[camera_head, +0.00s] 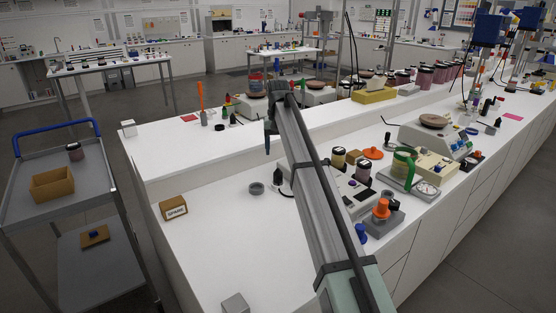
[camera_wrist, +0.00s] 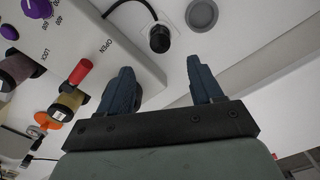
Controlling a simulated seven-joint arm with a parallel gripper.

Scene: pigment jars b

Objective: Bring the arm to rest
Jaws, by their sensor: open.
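My gripper (camera_head: 268,143) hangs at the far end of my raised arm, over the white bench (camera_head: 225,240). In the wrist view my gripper (camera_wrist: 163,80) has its two dark blue fingers well apart, with nothing between them. Past the fingers in that view are a black round plug-like piece with a cable (camera_wrist: 160,40) and a grey round dish (camera_wrist: 202,14). No finger is seen touching anything.
The grey dish (camera_head: 256,188) and a wooden block with a label (camera_head: 173,208) stand on the bench. Instruments, jars and an orange-topped piece (camera_head: 381,208) crowd the right. The bench's front left is mostly clear.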

